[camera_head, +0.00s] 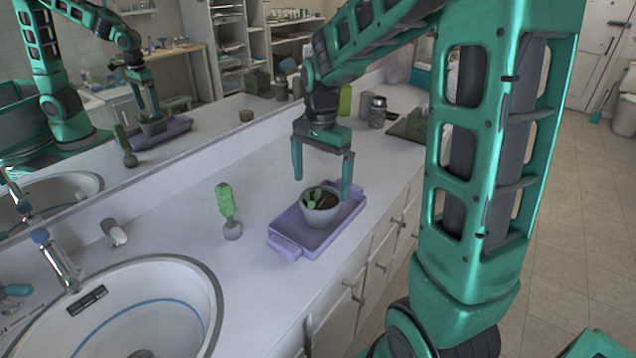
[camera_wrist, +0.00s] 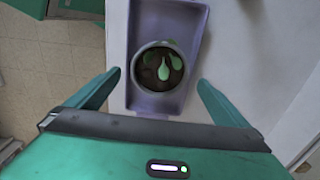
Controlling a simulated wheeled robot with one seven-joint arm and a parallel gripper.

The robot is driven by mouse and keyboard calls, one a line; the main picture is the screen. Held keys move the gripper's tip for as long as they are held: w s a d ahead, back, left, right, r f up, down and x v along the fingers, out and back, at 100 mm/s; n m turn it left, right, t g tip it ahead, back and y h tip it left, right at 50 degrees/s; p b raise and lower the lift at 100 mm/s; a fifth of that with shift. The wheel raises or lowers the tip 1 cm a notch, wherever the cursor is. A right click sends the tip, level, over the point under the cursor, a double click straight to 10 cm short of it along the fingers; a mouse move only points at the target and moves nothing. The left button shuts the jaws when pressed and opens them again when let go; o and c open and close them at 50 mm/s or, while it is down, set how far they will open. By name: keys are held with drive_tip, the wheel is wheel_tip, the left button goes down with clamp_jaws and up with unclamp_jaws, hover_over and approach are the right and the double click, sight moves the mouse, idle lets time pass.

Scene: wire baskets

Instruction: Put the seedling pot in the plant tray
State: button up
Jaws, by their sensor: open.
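The seedling pot (camera_head: 321,214), a pale round pot with dark soil and green leaves, sits upright in the purple plant tray (camera_head: 285,244), toward its far end. The tray lies on the white counter near its front edge. In the wrist view, the pot (camera_wrist: 163,86) is inside the tray (camera_wrist: 116,40) near the end closest to my gripper. My gripper (camera_head: 322,184) is open, with its fingers apart above the pot. In the wrist view, my gripper (camera_wrist: 160,88) has one finger on each side of the tray end, and neither visibly touches the pot.
A green cactus-like item (camera_head: 226,205) on a grey base stands left of the tray. A sink (camera_head: 150,310) with a faucet (camera_head: 55,260) lies at front left. A metal canister (camera_head: 377,112) and green bottle (camera_head: 345,102) stand behind. A mirror runs along the wall.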

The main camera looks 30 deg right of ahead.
drive_tip(key=shift+r, duration=1.1)
drive_tip(key=shift+r, duration=0.1)
wheel_tip(320, 180, up, 10)
drive_tip(key=shift+r, duration=0.25)
drive_tip(key=shift+w, duration=0.1)
drive_tip(key=s+d+f+n, duration=0.1)
drive_tip(key=s+f+n, duration=0.1)
drive_tip(key=s, duration=0.6)
drive_tip(key=s+d+f+n, duration=0.2)
drive_tip(key=s+f, duration=0.3)
drive_tip(key=s, duration=0.4)
drive_tip(key=s+d+f+n, duration=0.1)
drive_tip(key=s+f+n, duration=0.2)
drive_tip(key=s, duration=0.6)
drive_tip(key=shift+d+f, duration=0.4)
drive_tip(key=shift+f, duration=0.2)
drive_tip(key=shift+w, duration=0.1)
